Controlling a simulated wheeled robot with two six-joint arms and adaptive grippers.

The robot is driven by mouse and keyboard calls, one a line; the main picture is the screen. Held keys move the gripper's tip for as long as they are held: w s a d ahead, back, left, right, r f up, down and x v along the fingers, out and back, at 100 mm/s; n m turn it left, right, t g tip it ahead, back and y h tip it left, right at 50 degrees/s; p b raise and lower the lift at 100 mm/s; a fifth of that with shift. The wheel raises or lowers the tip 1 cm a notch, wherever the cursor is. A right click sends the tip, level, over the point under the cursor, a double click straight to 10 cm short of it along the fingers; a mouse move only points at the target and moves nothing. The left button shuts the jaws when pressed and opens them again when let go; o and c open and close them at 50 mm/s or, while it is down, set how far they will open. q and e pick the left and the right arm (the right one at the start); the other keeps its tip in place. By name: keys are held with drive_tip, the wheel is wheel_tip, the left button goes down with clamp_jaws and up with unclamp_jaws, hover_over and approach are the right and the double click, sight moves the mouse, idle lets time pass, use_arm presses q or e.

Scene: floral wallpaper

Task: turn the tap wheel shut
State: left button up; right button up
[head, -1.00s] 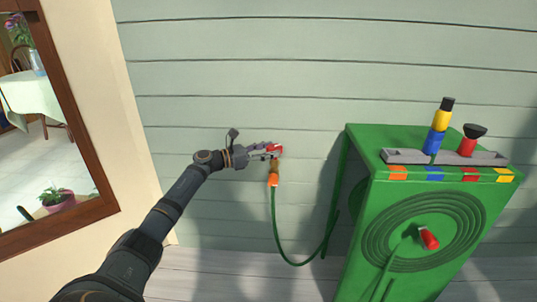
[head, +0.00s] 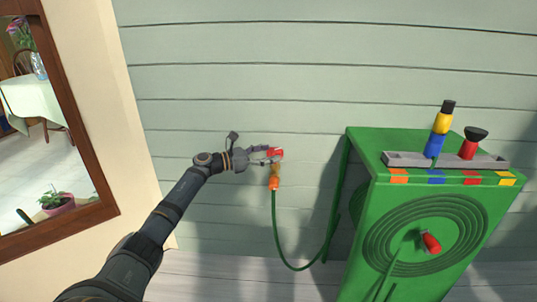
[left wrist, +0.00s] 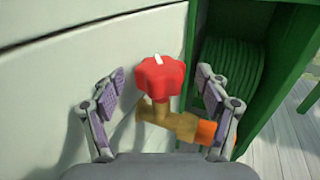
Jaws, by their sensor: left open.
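The red tap wheel (left wrist: 160,77) sits on a brass tap (left wrist: 172,122) that comes out of the wall. In the left wrist view a white mark shows on the wheel's far edge. The wheel also shows in the head view (head: 275,153), small and partly behind my gripper. My left gripper (left wrist: 160,97) is open, with one finger on each side of the wheel and a gap on both sides. In the head view my left gripper (head: 265,155) reaches the tap from the left. My right gripper is not in view.
An orange connector (head: 274,184) joins the tap to a green hose (head: 277,235) that hangs down. A green hose cabinet (head: 365,190) stands to the right, with a grey tray (head: 400,158) of nozzles on top. Bare wall lies above and left of the tap.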

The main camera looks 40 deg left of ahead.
use_arm(q)
drive_tip(key=v, duration=1.2)
drive_tip(key=shift+f, duration=0.1)
